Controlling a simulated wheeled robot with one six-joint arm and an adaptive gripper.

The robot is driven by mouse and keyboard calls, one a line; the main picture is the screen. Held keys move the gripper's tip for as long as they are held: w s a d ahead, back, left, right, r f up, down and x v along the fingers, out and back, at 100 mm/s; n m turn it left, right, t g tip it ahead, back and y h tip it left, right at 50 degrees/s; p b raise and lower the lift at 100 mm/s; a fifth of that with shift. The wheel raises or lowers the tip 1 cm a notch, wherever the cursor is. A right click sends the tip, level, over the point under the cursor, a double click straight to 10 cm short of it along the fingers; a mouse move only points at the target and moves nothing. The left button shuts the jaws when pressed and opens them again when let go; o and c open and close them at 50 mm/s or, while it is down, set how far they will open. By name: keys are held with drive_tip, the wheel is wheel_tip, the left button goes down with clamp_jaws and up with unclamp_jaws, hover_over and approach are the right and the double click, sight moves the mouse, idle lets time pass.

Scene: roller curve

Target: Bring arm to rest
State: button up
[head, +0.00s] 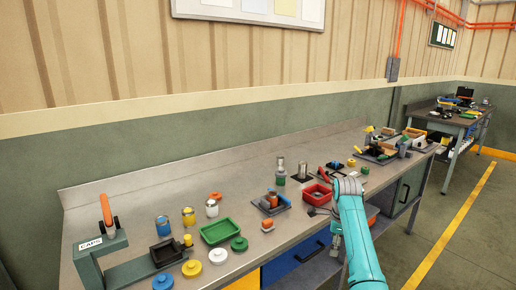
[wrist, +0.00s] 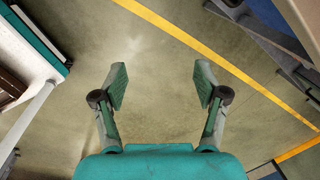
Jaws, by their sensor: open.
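My teal arm (head: 359,240) shows in the head view, in front of the bench's right part, bent at a joint near the bench edge. My gripper shows in the wrist view (wrist: 161,84), with its two fingers wide apart and nothing between them. It points down at the bare floor (wrist: 160,55). In the head view the gripper is small and partly hidden by the arm, beside the bench's front edge.
The workbench (head: 130,205) holds a green tray (head: 221,231), a red bin (head: 317,195), a caps stand (head: 98,255), and several jars and lids. A second bench (head: 445,122) stands far right. Open floor with a yellow line (head: 450,230) lies right of my arm.

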drive_tip(key=s+a+f+n+t, duration=0.1)
drive_tip(key=s+f+n, duration=0.15)
drive_tip(key=f, duration=0.55)
drive_tip(key=s+a+f+n+t, duration=0.1)
drive_tip(key=s+f, duration=0.3)
drive_tip(key=f, duration=0.3)
drive_tip(key=s+f+n+t, duration=0.1)
drive_tip(key=s+f, duration=0.2)
drive_tip(key=f, duration=0.5)
drive_tip(key=s+a+f+n+t, duration=0.25)
drive_tip(key=s+f, duration=0.25)
drive_tip(key=s, duration=0.5)
drive_tip(key=s+a+f+n+t, duration=0.1)
drive_tip(key=s+f+n, duration=0.3)
drive_tip(key=s, duration=0.7)
drive_tip(key=s+a+r+n+t, duration=0.1)
drive_tip(key=s+r+n+t, duration=0.15)
drive_tip(key=s, duration=0.85)
drive_tip(key=s+r+n+t, duration=0.1)
drive_tip(key=s+r+n, duration=0.15)
drive_tip(key=s, duration=0.75)
drive_tip(key=s+r+n+t, duration=0.1)
drive_tip(key=s+r+n, duration=0.2)
drive_tip(key=s+r, duration=0.5)
drive_tip(key=s+a+r+n+t, duration=0.1)
drive_tip(key=s+r+n+t, duration=0.1)
drive_tip(key=s+r, duration=0.6)
wheel_tip(320, 180, up, 7)
drive_tip(key=shift+f+n, duration=0.1)
drive_tip(key=shift+n, duration=0.3)
